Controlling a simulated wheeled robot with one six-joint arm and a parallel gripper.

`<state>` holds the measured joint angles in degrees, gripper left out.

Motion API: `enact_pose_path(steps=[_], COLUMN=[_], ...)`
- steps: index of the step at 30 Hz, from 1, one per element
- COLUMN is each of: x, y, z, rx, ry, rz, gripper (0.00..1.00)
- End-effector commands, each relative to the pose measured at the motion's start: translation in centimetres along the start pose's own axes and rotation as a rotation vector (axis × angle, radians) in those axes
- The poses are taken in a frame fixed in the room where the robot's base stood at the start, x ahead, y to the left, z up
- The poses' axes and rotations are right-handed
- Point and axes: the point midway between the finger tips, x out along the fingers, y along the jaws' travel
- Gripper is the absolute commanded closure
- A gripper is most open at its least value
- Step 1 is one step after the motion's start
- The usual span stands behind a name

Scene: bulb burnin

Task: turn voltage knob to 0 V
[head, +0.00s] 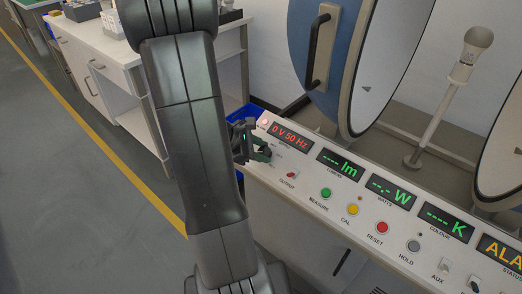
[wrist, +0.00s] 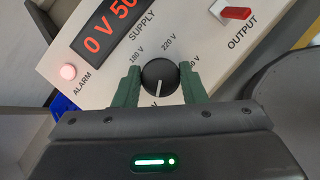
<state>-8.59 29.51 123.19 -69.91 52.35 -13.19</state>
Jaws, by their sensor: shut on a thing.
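The voltage knob (wrist: 159,76) is a round black dial with a white pointer line, seen in the wrist view on the sloped panel. Its pointer is turned toward the bottom of the wrist picture, near a partly hidden label. My gripper (wrist: 159,88) has its green fingers on both sides of the knob, shut on it. In the head view my gripper (head: 262,153) is at the panel's left end, and the knob is hidden there. The red supply display (head: 290,136) reads 0 V 50 Hz. Labels 180 V and 220 V show around the knob.
A red output switch (head: 291,174) is right of the knob. The alarm lamp (wrist: 68,72) glows pale red. Green, yellow and red buttons line the white panel (head: 310,185). A bulb (head: 478,38) stands on a post behind, by the open blue sphere (head: 300,60).

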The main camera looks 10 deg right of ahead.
Motion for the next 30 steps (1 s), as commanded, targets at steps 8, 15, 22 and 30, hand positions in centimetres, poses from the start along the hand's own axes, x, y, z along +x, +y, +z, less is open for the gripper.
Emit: enact_pose_path(steps=[8, 15, 22, 30], x=[0.0, -0.2, -2.9, -7.9], y=[0.0, 0.0, 0.2, 0.2], z=[0.0, 0.0, 0.1, 0.1], rx=[-0.001, 0.0, 0.0, -0.001], ry=[0.0, 0.0, 0.001, 0.002], rz=[0.0, 0.0, 0.004, 0.005], gripper=[0.41, 0.41, 0.41, 0.41])
